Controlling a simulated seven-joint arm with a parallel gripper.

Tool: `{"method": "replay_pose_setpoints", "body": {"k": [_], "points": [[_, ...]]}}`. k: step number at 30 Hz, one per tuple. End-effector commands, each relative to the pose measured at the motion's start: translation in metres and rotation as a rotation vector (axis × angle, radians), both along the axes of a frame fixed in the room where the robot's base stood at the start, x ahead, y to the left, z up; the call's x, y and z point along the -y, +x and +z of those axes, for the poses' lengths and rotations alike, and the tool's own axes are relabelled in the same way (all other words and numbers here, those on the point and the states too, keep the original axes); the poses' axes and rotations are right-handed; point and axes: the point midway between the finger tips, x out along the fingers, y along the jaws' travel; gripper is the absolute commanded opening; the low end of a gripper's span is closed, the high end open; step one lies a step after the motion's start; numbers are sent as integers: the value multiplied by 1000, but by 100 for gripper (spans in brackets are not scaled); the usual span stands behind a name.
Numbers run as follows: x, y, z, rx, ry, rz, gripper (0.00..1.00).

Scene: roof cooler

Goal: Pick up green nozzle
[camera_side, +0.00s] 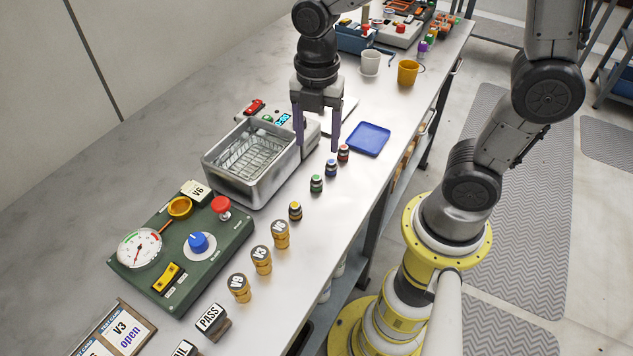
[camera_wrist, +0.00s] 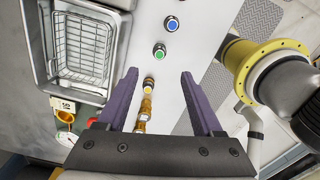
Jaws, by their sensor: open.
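The green nozzle (camera_side: 317,184), a small dark cylinder with a green top, stands upright on the bench in a row of similar nozzles. It also shows in the wrist view (camera_wrist: 159,50), just beyond the fingertips. My gripper (camera_side: 317,143) is open and empty, pointing down above the bench, behind the green nozzle in the side view. Its two purple fingers (camera_wrist: 159,74) spread wide in the wrist view, with the yellow-topped nozzle (camera_wrist: 149,82) seen between them, lower down on the bench.
Blue-topped (camera_side: 331,168) and red-topped (camera_side: 343,153) nozzles stand close behind the green one; a yellow-topped one (camera_side: 295,211) is in front. A metal basin with a wire basket (camera_side: 248,187) is left, a blue tray (camera_side: 368,139) right. Brass cylinders (camera_side: 261,260) and a green panel (camera_side: 187,285) are nearer.

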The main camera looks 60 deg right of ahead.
Motion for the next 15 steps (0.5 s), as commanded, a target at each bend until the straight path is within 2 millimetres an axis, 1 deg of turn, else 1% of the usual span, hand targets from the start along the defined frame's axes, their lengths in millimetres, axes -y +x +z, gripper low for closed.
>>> {"method": "replay_pose_setpoints", "body": {"k": [1, 6, 9, 15], "points": [[0, -2, -12, -8, -1, -1, 68], [0, -1, -42, -6, 0, -1, 68], [0, -1, -53, -3, -1, -2, 68], [0, -1, -65, -2, 0, -2, 68]]}}
